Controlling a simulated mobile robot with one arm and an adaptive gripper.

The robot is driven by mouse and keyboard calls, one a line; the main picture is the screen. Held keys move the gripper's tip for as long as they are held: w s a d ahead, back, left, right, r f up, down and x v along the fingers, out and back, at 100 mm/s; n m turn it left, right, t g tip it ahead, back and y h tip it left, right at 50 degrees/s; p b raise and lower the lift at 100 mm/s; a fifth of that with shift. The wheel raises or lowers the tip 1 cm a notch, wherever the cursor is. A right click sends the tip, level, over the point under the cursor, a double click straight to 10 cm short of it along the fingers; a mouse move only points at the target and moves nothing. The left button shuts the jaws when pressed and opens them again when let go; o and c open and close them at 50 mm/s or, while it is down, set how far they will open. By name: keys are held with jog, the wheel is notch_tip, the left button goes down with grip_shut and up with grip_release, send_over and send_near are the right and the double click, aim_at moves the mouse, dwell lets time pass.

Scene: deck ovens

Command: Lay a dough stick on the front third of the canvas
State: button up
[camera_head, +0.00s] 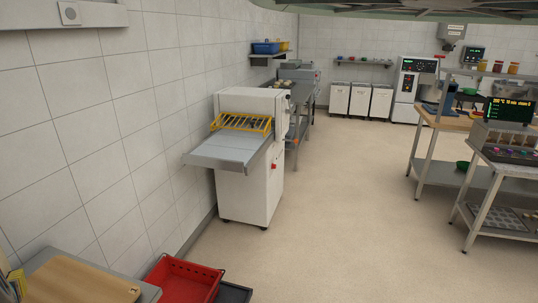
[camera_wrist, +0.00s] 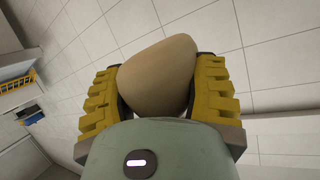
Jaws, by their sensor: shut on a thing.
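In the wrist view, my gripper (camera_wrist: 157,90) has its two yellow ribbed fingers closed on both sides of a smooth tan piece (camera_wrist: 160,62) that looks like a dough stick. The piece is held between the fingers and seen nearly end-on, so its full length cannot be told. It appears clear of any surface. I cannot make out the canvas in either view. My gripper is not clearly visible in the head view.
A white machine (camera_head: 248,150) with a grey feed table (camera_head: 228,150) and yellow guard (camera_head: 242,121) stands by the left wall. A red crate (camera_head: 185,280) and a wooden board (camera_head: 80,282) are at lower left. Steel carts (camera_head: 500,165) stand right. The middle floor is clear.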

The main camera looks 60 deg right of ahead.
jog(key=s+r+p, duration=0.2)
jog(key=r+p, duration=1.1)
jog(key=s+r+p, duration=0.3)
jog(key=r+p, duration=1.1)
jog(key=shift+s, duration=0.3)
jog(key=w+f+b, duration=0.1)
jog(key=f+b, duration=2.2)
jog(key=f, duration=0.2)
jog(key=w+f+b, duration=0.2)
jog(key=f+b, duration=2.2)
jog(key=f, duration=0.2)
jog(key=shift+w+f, duration=0.25)
jog(key=shift+w, duration=0.05)
jog(key=shift+w, duration=0.1)
